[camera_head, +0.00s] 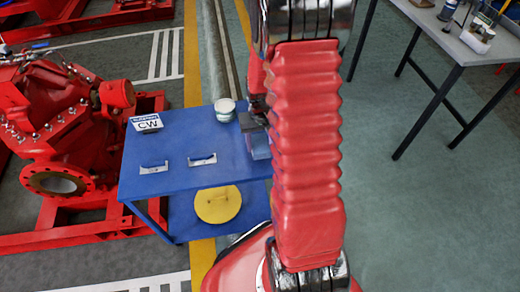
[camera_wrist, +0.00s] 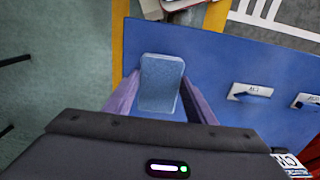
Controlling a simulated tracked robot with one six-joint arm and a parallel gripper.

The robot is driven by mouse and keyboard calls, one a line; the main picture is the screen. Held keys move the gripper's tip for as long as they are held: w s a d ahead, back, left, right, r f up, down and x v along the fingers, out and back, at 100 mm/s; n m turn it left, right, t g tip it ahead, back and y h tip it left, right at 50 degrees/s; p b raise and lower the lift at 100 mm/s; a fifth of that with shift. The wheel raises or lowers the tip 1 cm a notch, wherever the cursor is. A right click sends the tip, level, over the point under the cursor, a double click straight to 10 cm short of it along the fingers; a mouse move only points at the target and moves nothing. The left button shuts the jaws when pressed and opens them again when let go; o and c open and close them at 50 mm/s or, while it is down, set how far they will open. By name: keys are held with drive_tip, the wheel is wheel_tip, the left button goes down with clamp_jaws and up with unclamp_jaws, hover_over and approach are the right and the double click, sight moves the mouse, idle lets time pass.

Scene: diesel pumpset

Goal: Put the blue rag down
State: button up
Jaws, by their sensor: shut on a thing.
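The blue rag (camera_wrist: 161,80), a pale blue folded piece, stands between the two fingers of my gripper (camera_wrist: 160,92) in the wrist view. My gripper is shut on it. In the head view the rag (camera_head: 260,147) shows at the right edge of the blue table (camera_head: 145,187), partly hidden by my arm. My gripper (camera_head: 252,124) is mostly hidden there too. The wrist view shows the blue table top (camera_wrist: 215,65) behind and right of the rag. I cannot tell whether the rag touches it.
On the blue table are a round tin (camera_head: 225,110), a CW sign (camera_head: 147,123) and two small labelled plates (camera_head: 203,160). A yellow disc (camera_head: 218,204) is below. A red pump (camera_head: 55,130) stands left, a grey table (camera_head: 462,45) right.

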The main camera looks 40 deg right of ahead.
sight(260, 146)
drive_tip(key=shift+f, duration=1.75)
drive_tip(key=o, duration=1.1)
drive_tip(key=shift+f, duration=0.1)
drive_tip(key=shift+o, duration=0.2)
wheel_tip(260, 146, up, 12)
drive_tip(key=shift+f, duration=0.2)
drive_tip(key=shift+r, duration=0.35)
